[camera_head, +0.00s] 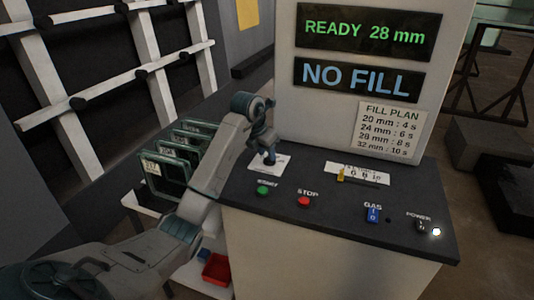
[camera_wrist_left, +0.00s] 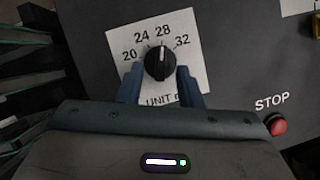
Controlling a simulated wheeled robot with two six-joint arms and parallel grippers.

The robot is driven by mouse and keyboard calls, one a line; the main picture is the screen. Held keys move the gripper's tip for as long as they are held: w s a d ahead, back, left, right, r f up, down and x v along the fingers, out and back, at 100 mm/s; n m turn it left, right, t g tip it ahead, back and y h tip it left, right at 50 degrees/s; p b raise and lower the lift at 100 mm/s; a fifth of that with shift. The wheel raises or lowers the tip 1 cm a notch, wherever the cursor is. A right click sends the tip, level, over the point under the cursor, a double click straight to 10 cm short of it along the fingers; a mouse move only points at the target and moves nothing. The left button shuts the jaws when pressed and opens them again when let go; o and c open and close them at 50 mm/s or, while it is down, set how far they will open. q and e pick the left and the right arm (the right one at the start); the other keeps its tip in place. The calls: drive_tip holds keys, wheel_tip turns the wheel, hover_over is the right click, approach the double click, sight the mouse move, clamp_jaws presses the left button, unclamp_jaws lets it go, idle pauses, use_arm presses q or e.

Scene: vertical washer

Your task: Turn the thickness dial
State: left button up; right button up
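The thickness dial (camera_wrist_left: 158,64) is a round black knob with a white mark on a white plate (camera_wrist_left: 190,40) numbered 20, 24, 28 and 32. The mark points up at about 28. My left gripper (camera_wrist_left: 159,75) is open, its two blue fingers on either side of the dial's lower part, with small gaps showing. In the head view my left gripper (camera_head: 266,142) points down over the dial plate (camera_head: 281,163) and largely hides the dial. The upper display (camera_head: 368,30) reads READY 28 mm. My right gripper is not in view.
On the panel are a green start button (camera_head: 263,190), a red STOP button (camera_head: 304,201), a yellow slider (camera_head: 341,174), a blue GAS switch (camera_head: 374,214) and a POWER switch (camera_head: 421,225). A NO FILL display (camera_head: 357,78) is above. Framed glass units (camera_head: 166,170) stand left.

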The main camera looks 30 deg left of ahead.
use_arm(q)
drive_tip(key=shift+w+f, duration=0.1)
drive_tip(key=shift+f, duration=0.4)
drive_tip(key=shift+w+f, duration=0.1)
drive_tip(key=shift+w, duration=0.05)
clamp_jaws()
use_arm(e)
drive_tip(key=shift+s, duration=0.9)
use_arm(q)
drive_tip(key=shift+m, duration=0.3)
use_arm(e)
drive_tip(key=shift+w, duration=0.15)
use_arm(q)
drive_tip(key=m+h, duration=0.1)
drive_tip(key=m, duration=0.1)
drive_tip(key=shift+a+m, duration=0.15)
drive_tip(key=shift+m, duration=0.15)
drive_tip(key=m+h, duration=0.1)
drive_tip(key=m, duration=0.1)
drive_tip(key=m+g+b, duration=0.1)
drive_tip(key=m, duration=0.1)
drive_tip(key=shift+w+a+m+h+b, duration=0.2)
drive_tip(key=shift+m+h+b, duration=0.1)
drive_tip(key=shift+h, duration=0.1)
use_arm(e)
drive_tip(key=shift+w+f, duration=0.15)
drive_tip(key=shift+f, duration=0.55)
